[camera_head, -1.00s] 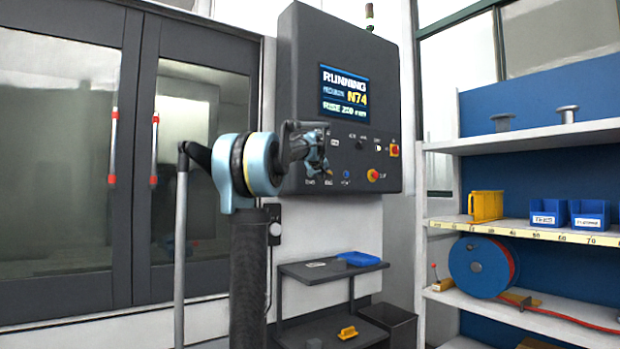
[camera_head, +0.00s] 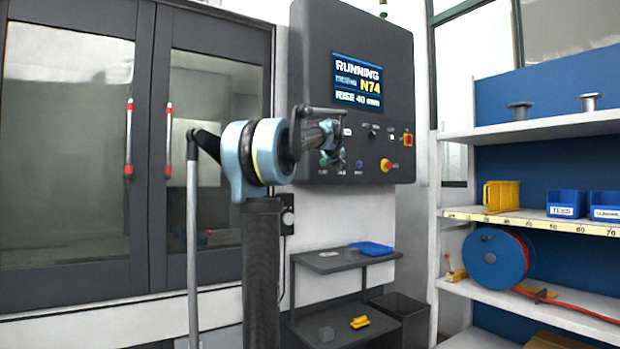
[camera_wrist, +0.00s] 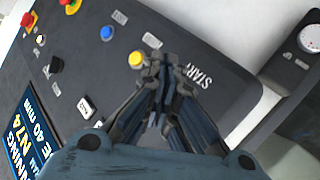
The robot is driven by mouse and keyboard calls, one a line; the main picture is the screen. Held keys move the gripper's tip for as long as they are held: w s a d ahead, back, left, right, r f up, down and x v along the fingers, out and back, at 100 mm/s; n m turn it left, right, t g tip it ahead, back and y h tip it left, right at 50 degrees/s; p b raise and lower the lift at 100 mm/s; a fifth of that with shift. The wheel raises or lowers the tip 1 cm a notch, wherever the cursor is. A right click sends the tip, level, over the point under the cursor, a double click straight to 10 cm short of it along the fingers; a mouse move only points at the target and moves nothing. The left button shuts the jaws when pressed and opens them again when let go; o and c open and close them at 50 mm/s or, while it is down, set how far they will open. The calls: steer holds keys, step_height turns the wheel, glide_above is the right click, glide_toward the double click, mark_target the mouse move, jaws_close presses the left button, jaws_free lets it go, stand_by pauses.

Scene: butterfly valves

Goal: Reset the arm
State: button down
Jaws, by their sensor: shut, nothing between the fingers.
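My gripper (camera_head: 337,160) is in front of the lower left of a dark control panel (camera_head: 312,70) in the head view. In the wrist view my gripper (camera_wrist: 163,75) is shut with its fingertips together and nothing between them. Its tips lie over the panel face near a yellow button (camera_wrist: 136,60) and a START label (camera_wrist: 195,74). I cannot tell whether the tips touch the panel. The panel's screen (camera_head: 358,82) reads RUNNING, N74 and RISE 40 mm.
A machine with dark-framed glass doors (camera_head: 148,150) stands at the left. A small dark cart (camera_head: 330,262) is below the panel. Shelves (camera_head: 540,131) with yellow and blue bins and a blue reel (camera_head: 496,260) stand at the right. A dark bin (camera_head: 402,308) stands by the cart.

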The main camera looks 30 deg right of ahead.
steer(key=s+a+f+n+g+y, duration=0.1)
steer(key=s+a+f+y, duration=0.15)
steer(key=a+f, duration=0.7)
steer(key=s+a+f+g+y, duration=0.15)
steer(key=s+a+f, duration=0.4)
steer(key=a, duration=0.75)
steer(key=s+a+f+n+y, duration=0.1)
steer(key=a+f+y, duration=0.2)
steer(key=a+f, duration=0.7)
steer(key=s+a+f+g, duration=0.2)
steer(key=s+a+f, duration=0.4)
steer(key=s+f, duration=0.4)
steer(key=s+a+f+g+y, duration=0.1)
steer(key=s+a+f+g, duration=0.1)
steer(key=s+a+f, duration=0.4)
steer(key=s+a+f+g+y, duration=0.1)
steer(key=s+a+f, duration=0.6)
steer(key=s+f, duration=0.7)
step_height(320, 180, down, 2)
steer(key=shift+s+f+g, duration=0.2)
steer(key=shift+s+g, duration=0.15)
steer(key=shift+g, duration=0.5)
steer(key=shift+w+f, duration=0.2)
steer(key=shift+w, duration=0.3)
